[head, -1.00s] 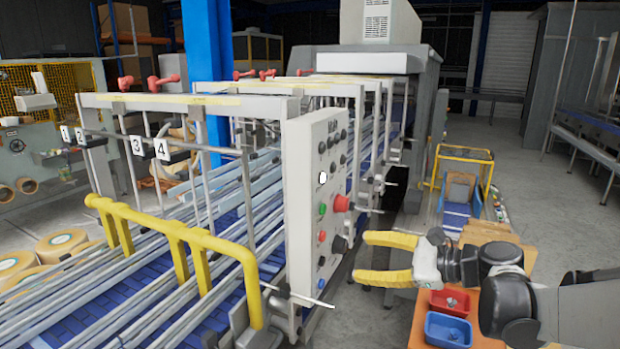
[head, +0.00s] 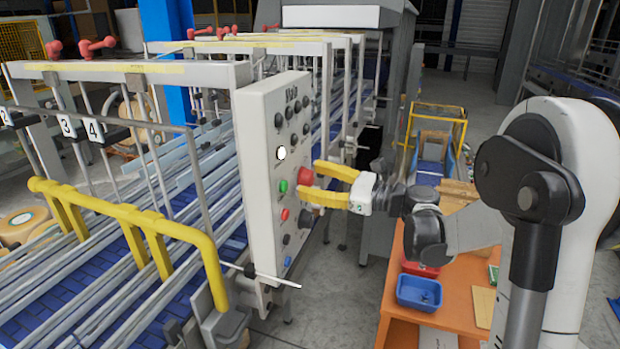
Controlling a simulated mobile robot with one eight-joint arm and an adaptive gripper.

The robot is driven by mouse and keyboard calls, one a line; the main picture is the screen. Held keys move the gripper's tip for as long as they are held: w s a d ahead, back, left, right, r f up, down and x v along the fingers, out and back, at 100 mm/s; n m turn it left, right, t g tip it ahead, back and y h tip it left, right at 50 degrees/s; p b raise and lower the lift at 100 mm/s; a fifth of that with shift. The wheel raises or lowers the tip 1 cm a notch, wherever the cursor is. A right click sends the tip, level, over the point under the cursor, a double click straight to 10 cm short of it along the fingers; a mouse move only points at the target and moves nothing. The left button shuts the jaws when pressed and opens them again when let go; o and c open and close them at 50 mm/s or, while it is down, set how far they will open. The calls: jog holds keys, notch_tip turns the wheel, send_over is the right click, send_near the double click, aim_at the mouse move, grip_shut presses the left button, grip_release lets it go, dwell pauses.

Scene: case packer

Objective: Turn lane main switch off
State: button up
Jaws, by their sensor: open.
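The light grey control panel (head: 262,215) stands upright at the end of the lane frame. Its face carries several black knobs, a white button (head: 281,153), a green button (head: 283,186), a large red mushroom button (head: 304,176), a small red button (head: 284,214), a blue button (head: 287,261) and a larger black knob (head: 305,217). My gripper (head: 311,181), with yellow fingers, is open at the panel's right side. Its fingertips show around the red mushroom button and above the black knob; I cannot tell if they touch.
A yellow guard rail (head: 140,222) runs along the conveyor lanes at the left. An orange table (head: 395,325) with a blue bin (head: 419,292) and a red bin (head: 419,268) stands below my arm.

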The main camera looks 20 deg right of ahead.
jog(key=shift+w+a, duration=0.2)
jog(key=shift+w, duration=0.05)
jog(key=c, duration=1.3)
